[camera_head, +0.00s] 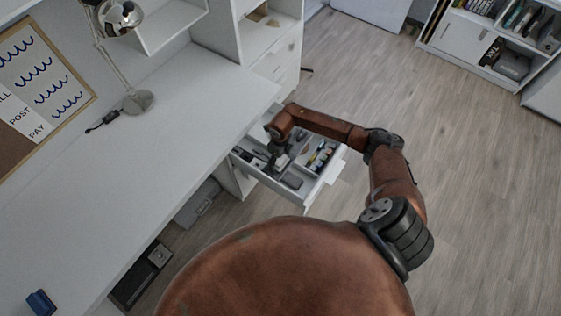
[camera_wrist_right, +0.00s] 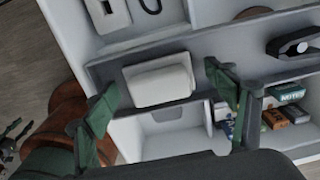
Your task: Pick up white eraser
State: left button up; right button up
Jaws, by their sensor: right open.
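The white eraser (camera_wrist_right: 158,82) is a pale block with rounded edges, lying in a grey compartment of the open drawer (camera_wrist_right: 135,48). My right gripper (camera_wrist_right: 162,84) is open, with one green finger left of the eraser and one right of it in the right wrist view. The fingers look apart from it, and the height gap is hard to judge. In the head view my right gripper (camera_head: 276,158) reaches down into the drawer (camera_head: 306,203); I cannot make out the eraser there.
A white object (camera_wrist_right: 107,14) lies in the upper-left compartment. Drawer dividers stand close to the fingers. The white desk (camera_head: 170,110) overhangs left of the drawer; open floor lies right.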

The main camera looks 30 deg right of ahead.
jog(key=shift+r, duration=0.1)
jog(key=shift+c, duration=0.3)
jog(key=c, duration=1.2)
jog(key=shift+r, duration=0.1)
jog(key=shift+w+r, duration=0.1)
jog(key=shift+r, duration=0.15)
notch_tip(320, 180, up, 2)
jog(key=shift+r, duration=0.1)
jog(key=s+a+r+p, duration=0.1)
jog(key=s+a+r, duration=0.1)
jog(key=s+r, duration=0.1)
jog(key=s+a+r, duration=0.2)
jog(key=s+r, duration=0.1)
jog(key=s, duration=0.2)
jog(key=s+a+r+p, duration=0.1)
jog(key=s+a+r, duration=0.1)
jog(key=s+r, duration=0.2)
jog(key=shift+s+p, duration=0.3)
jog(key=shift+s, duration=0.1)
